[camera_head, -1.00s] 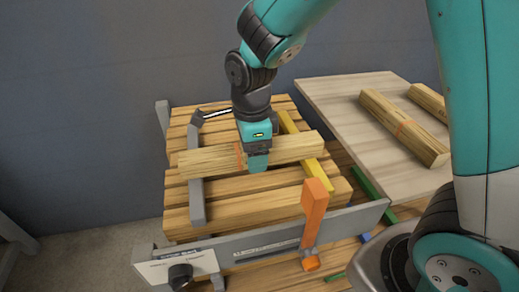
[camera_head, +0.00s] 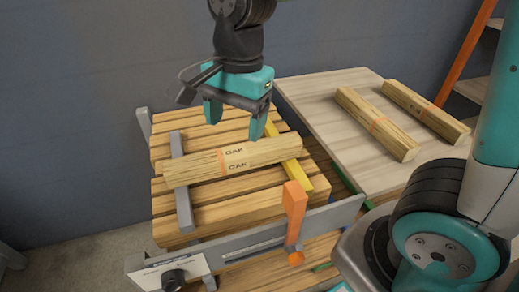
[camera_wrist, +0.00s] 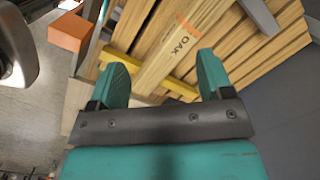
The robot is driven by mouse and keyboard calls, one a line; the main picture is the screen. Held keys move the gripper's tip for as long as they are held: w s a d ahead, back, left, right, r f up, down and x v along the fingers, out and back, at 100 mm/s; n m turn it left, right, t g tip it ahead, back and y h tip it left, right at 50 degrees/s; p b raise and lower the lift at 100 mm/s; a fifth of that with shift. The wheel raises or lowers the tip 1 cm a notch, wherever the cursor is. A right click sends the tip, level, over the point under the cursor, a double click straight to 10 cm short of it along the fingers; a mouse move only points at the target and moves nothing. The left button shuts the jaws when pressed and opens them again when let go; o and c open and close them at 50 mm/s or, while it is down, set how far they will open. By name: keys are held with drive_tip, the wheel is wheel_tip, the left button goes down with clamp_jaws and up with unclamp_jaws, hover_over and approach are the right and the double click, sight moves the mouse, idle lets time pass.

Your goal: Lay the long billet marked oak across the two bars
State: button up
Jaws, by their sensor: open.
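The billet marked OAK (camera_head: 205,163), long and pale with an orange band, lies across the grey bar (camera_head: 182,192) on the left and the yellow bar (camera_head: 300,175) on the right. Both bars sit on a slatted wooden stack. The OAK label also shows in the wrist view on the billet (camera_wrist: 172,55). My gripper (camera_head: 233,122) is open and empty above and behind the billet, apart from it. In the wrist view its two teal fingers (camera_wrist: 160,82) are spread, with the billet beyond them.
An orange clamp handle (camera_head: 294,212) stands up at the front of the stack, by a grey rail (camera_head: 325,222).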

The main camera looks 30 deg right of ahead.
drive_tip(key=s+n+y, duration=0.1)
drive_tip(key=s+n, duration=0.5)
drive_tip(key=n, duration=0.3)
drive_tip(key=s+a+r+n+y, duration=0.1)
drive_tip(key=s+n, duration=0.4)
drive_tip(key=n, duration=0.4)
drive_tip(key=shift+s+a+r+n+y, duration=0.3)
drive_tip(key=shift+s+y, duration=0.1)
wheel_tip(320, 180, up, 21)
drive_tip(key=p, duration=2.1)
drive_tip(key=shift+w, duration=0.15)
drive_tip(key=shift+r, duration=0.1)
